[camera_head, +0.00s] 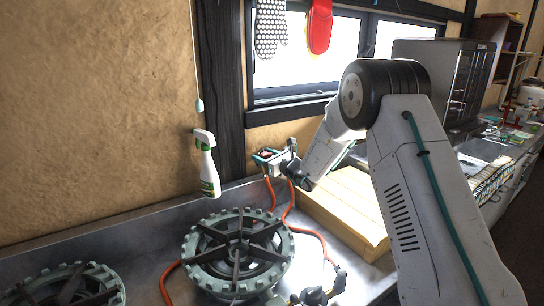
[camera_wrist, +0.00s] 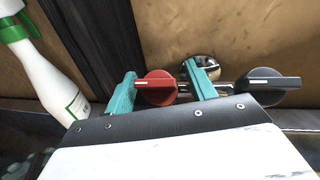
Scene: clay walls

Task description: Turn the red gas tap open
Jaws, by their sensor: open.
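The red gas tap (camera_wrist: 156,88) is a round red knob with a pale line lying across it, roughly level in the wrist view. My gripper (camera_wrist: 160,70) is open, with one teal finger on each side of the red knob. The left finger is close to the knob's left edge; I cannot tell whether either finger touches it. A black tap knob (camera_wrist: 268,85) sits to the right, outside the right finger, on the same metal pipe.
A white spray bottle (camera_head: 207,165) stands left of my gripper, close in the wrist view too (camera_wrist: 48,72). A gas burner (camera_head: 238,250) with orange hoses (camera_head: 288,205) is in front. A wooden block (camera_head: 345,205) lies to the right. A dark post (camera_head: 221,90) runs up the wall.

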